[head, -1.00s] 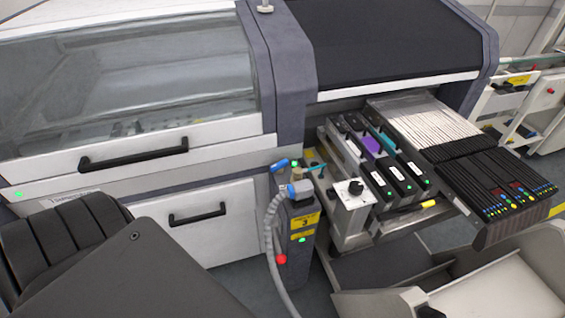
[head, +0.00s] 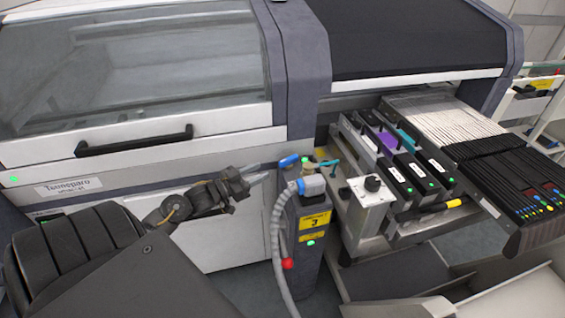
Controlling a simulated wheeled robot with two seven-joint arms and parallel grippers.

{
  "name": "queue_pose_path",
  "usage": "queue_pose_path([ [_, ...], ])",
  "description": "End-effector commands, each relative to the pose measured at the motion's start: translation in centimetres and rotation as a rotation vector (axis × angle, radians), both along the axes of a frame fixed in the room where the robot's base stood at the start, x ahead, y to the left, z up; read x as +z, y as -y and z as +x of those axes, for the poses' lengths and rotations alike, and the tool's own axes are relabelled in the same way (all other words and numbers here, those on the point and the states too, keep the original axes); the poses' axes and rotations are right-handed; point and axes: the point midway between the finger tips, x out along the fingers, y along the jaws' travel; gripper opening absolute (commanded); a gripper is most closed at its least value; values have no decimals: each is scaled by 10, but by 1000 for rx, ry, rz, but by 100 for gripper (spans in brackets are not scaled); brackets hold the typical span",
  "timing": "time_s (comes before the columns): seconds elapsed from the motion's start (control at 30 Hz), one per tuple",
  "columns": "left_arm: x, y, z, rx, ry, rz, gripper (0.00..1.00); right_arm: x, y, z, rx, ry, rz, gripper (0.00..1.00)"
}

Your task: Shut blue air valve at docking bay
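The blue air valve handle (head: 289,161) sits on top of the dark docking bay post (head: 312,236), which has yellow labels with a number 3. The handle lies tilted, its free end pointing left. My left gripper (head: 266,171) reaches in from the left, just left of the handle and slightly below it. Its two fingers look parted with nothing between them, and a small gap seems to separate them from the handle. My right gripper is not in the head view.
A grey hose with a blue-grey plug (head: 312,186) rises along the post, close to the valve. A red knob (head: 288,263) is low on the post. A teal handle (head: 329,165) and the feeder trolley's black-and-white feeders (head: 405,170) stand to the right. The machine's white front panel (head: 236,240) is behind.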

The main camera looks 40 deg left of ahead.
Motion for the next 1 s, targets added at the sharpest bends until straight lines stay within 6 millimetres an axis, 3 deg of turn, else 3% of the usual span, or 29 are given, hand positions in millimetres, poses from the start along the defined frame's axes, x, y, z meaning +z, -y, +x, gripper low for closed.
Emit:
queue_pose_path([
  [0.5, 0, 21, 84, 3, -1, -1, 40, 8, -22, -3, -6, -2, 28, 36],
  [0.7, 0, 25, 97, 2, -1, 0, 40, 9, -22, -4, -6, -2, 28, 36],
  [1.0, -1, 25, 98, 2, -2, 0, 39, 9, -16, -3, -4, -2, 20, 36],
])
